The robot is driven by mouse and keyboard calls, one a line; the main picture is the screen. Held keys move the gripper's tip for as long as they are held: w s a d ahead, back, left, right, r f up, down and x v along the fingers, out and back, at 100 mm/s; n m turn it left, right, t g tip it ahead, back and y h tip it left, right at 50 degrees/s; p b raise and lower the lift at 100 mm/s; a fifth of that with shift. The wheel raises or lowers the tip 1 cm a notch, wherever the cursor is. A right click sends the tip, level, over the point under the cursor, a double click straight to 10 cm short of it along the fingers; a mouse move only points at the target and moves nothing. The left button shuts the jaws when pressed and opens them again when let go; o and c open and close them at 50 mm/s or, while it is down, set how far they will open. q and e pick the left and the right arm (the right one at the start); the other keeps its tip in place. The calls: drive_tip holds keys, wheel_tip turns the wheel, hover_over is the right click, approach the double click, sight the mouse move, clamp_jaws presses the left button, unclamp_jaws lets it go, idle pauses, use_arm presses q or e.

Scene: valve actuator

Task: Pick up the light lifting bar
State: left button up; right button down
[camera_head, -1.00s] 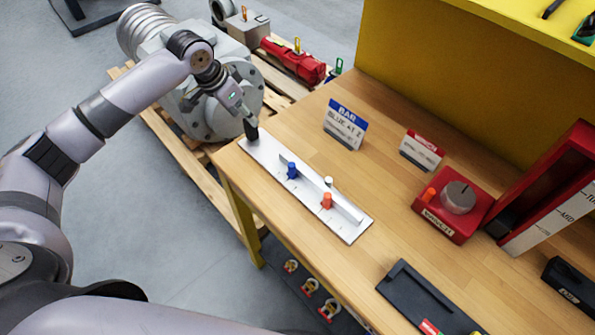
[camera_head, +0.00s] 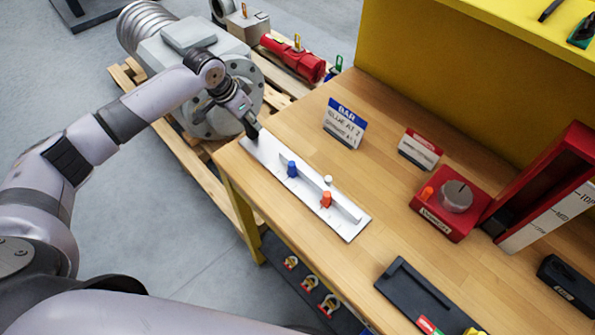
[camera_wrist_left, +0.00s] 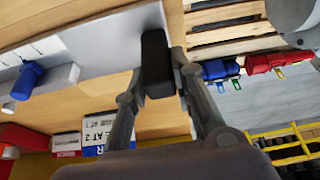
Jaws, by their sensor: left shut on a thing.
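The light lifting bar (camera_head: 347,224) is a long white plate lying along the left edge of the wooden table, with a raised rail and blue (camera_head: 291,169) and orange (camera_head: 326,199) pegs on it. My left gripper (camera_head: 252,132) is at its far end, pointing down. In the left wrist view, its two grey fingers (camera_wrist_left: 160,88) close on a black block (camera_wrist_left: 157,62) at the plate's end. The bar appears to lie flat on the table. My right gripper is out of view.
A BAR sign (camera_head: 344,124) and a smaller red-topped sign (camera_head: 420,149) stand behind the bar. A red box with a grey knob (camera_head: 456,196), a red upright frame (camera_head: 540,180) and a black tray (camera_head: 408,283) are further right. A large grey valve (camera_head: 205,90) sits beyond the table.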

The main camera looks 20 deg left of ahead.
use_arm(q)
clamp_jaws()
drive_tip(key=shift+w+r, duration=0.1)
drive_tip(key=shift+r, duration=0.15)
idle(0.5)
